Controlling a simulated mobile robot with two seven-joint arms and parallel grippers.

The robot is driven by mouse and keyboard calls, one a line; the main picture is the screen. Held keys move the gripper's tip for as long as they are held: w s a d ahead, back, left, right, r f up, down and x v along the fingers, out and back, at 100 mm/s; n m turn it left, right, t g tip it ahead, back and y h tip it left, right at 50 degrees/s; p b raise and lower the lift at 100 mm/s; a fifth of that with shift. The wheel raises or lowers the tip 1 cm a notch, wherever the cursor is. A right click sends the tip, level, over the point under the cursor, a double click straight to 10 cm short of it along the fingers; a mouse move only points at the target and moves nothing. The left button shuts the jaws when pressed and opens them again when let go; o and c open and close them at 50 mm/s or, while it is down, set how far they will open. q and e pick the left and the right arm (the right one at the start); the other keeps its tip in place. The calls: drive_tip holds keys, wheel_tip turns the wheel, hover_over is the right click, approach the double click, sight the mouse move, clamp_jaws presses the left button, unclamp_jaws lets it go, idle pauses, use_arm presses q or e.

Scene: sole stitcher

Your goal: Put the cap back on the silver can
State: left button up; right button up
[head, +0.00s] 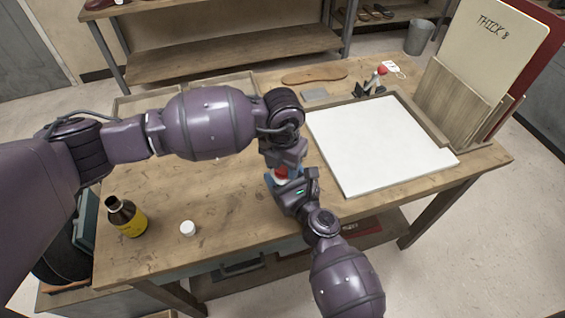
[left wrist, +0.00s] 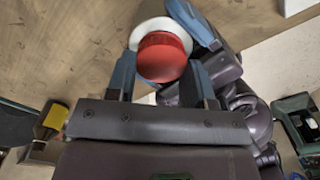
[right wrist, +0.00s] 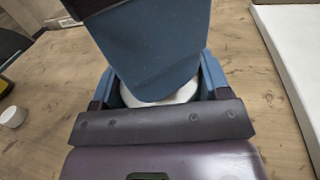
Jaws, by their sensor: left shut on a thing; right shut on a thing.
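A red cap (head: 281,172) is between the fingers of my left gripper (head: 284,166), which is shut on it. The cap also shows in the left wrist view (left wrist: 163,57), over the pale round top of the silver can (left wrist: 150,30). My right gripper (head: 286,184) is shut on the can from the near side. In the right wrist view a pale strip of the can (right wrist: 176,97) shows between its fingers; a blue finger of my left gripper hides the rest. The cap lines up with the can, but I cannot tell whether it is seated or just above.
A dark bottle with a yellow label (head: 130,220) and a small white lid (head: 188,228) stand at the table's front left. A white board (head: 375,145) lies to the right. A tan sole (head: 314,75) lies at the back. Bare wood surrounds the front left items.

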use_arm(q)
drive_tip(key=shift+a+f, duration=0.1)
drive_tip(key=shift+f, duration=0.3)
use_arm(e)
drive_tip(key=shift+a, duration=0.15)
use_arm(q)
drive_tip(key=o, duration=0.6)
drive_tip(key=shift+c, duration=0.2)
use_arm(e)
drive_tip(key=c, duration=0.4)
use_arm(q)
drive_tip(key=o, duration=0.3)
drive_tip(key=shift+s, duration=0.15)
use_arm(e)
drive_tip(key=shift+s+r, duration=0.1)
drive_tip(key=shift+c, duration=0.2)
use_arm(q)
drive_tip(key=shift+o, duration=0.2)
use_arm(e)
drive_tip(key=shift+a, duration=0.1)
drive_tip(key=shift+r, duration=0.1)
use_arm(q)
drive_tip(key=shift+d+r, duration=0.25)
drive_tip(key=shift+r, duration=0.3)
wheel_tip(320, 180, up, 4)
drive_tip(key=shift+a+f, duration=0.1)
drive_tip(key=shift+f, duration=0.05)
use_arm(e)
drive_tip(key=shift+d, duration=0.2)
